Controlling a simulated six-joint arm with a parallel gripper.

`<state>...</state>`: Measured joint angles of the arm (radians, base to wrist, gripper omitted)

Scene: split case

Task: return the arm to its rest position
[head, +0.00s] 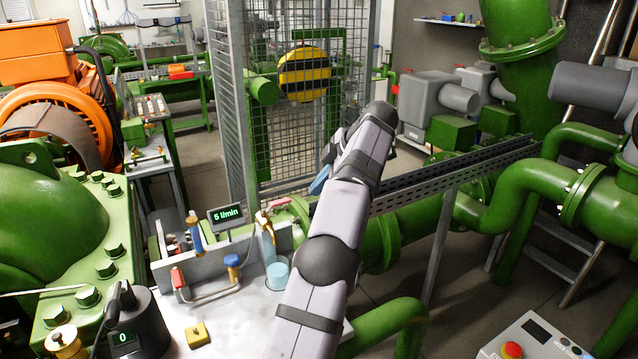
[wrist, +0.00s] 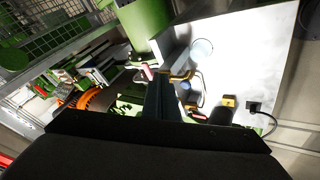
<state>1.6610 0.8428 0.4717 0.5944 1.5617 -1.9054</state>
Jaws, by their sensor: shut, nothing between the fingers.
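My arm (head: 320,255) rises from the bottom middle of the head view. It bends near the wire cage, above the light workbench. My gripper itself is mostly hidden behind the arm there. In the wrist view my gripper (wrist: 163,82) shows as dark fingers, shut with nothing between them. It is apart from the bench, which lies beyond it. No marker of the rest position shows in either view.
The light workbench (head: 225,335) holds a pale blue cup (head: 277,275), a yellow block (head: 197,334), a black device (head: 140,325) and a flow display (head: 227,214). A large green casing (head: 60,240) stands left. Green pipes (head: 510,195) and a wire cage (head: 300,140) stand beyond.

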